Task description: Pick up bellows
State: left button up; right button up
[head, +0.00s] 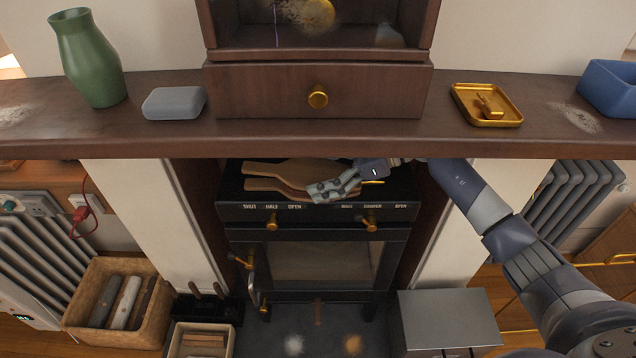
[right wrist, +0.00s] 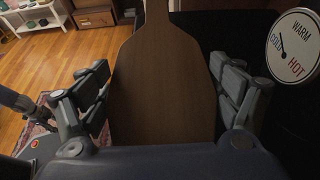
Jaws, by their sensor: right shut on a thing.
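The bellows (head: 288,172) lie on top of the black stove (head: 232,212), under the mantel shelf. They have two flat wooden boards with handles pointing left. My right gripper (head: 322,190) reaches in from the right and is shut on the bellows' right part. In the right wrist view, a broad wooden board of the bellows (right wrist: 162,88) fills the space between the two fingers of my right gripper (right wrist: 165,100). The gripper hides part of the bellows in the head view. My left gripper is not in view.
The dark mantel shelf (head: 300,138) overhangs the stove closely. It carries a green vase (head: 90,58), a grey box (head: 174,102), a gold tray (head: 487,118) and a blue bin (head: 610,88). A wicker basket (head: 108,262) and a grey box (head: 448,320) stand below, beside the stove.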

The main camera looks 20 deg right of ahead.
jog(key=shift+r, duration=0.8)
notch_tip(320, 180, up, 3)
jog(key=shift+f+p, duration=0.2)
jog(key=shift+p, duration=0.4)
jog(key=s+a+p, duration=0.3)
jog(key=s+a, duration=0.1)
jog(key=s, duration=1)
jog(key=s+a+p, duration=0.4)
jog(key=s, duration=1.1)
jog(key=s+a+p, duration=0.4)
jog(key=s, duration=1)
jog(key=shift+s+a+f, duration=0.15)
jog(key=shift+a+f, duration=0.05)
jog(key=shift+f, duration=0.1)
